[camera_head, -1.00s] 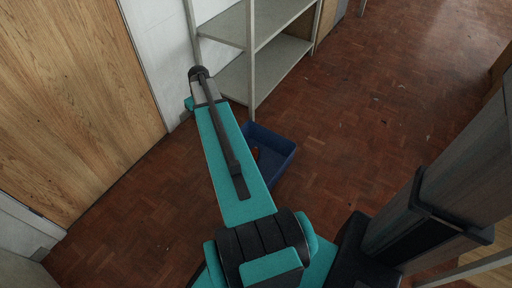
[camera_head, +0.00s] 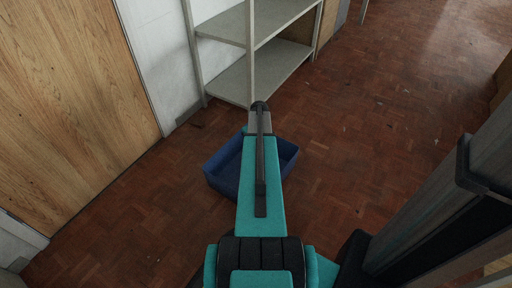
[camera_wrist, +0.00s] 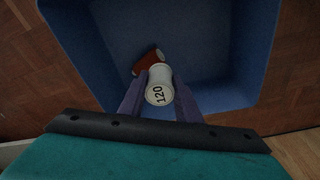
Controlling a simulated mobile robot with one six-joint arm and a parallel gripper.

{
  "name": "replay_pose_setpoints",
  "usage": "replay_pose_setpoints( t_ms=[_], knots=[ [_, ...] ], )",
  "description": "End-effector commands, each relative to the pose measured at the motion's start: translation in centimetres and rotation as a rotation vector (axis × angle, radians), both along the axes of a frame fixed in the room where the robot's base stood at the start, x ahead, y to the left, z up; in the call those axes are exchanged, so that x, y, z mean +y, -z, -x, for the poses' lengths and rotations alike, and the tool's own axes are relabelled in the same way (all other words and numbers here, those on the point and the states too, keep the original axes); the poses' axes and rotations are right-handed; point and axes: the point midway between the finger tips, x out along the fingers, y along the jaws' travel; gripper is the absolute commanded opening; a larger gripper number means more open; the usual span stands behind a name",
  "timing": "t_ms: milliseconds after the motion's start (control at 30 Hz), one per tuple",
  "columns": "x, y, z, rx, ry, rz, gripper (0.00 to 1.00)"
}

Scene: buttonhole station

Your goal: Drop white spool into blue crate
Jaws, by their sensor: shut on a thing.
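The white spool (camera_wrist: 159,86), marked 120 on its end, is between the two fingers of my gripper (camera_wrist: 160,94) in the wrist view. My gripper is shut on it. Below and beyond it is the blue crate (camera_wrist: 262,50), and the spool shows in front of the crate's inside. I cannot tell how high the spool is above the crate floor. In the head view the blue crate (camera_head: 224,171) stands on the floor, partly hidden by my arm. The spool and gripper fingers are hidden there.
An orange-red thing (camera_wrist: 146,61) lies in the crate, partly behind the spool. A grey shelf rack (camera_head: 262,75) stands behind the crate. A wooden door panel (camera_head: 75,90) is at left.

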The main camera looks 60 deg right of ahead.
Motion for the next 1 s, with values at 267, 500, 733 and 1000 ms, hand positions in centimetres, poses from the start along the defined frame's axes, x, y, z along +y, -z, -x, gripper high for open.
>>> replay_pose_setpoints(
  t_ms=[267, 500, 733, 1000],
  knots=[
    [-0.1, 0.2, 0.2, -0.001, 0.001, 0.000, 0.09],
    [-0.1, 0.5, 0.1, 0.000, 0.001, 0.000, 0.09],
    [-0.1, 1.9, 0.1, 0.000, 0.001, 0.000, 0.09],
    [-0.1, 4.4, 0.1, 0.000, 0.000, 0.000, 0.09]
  ],
)
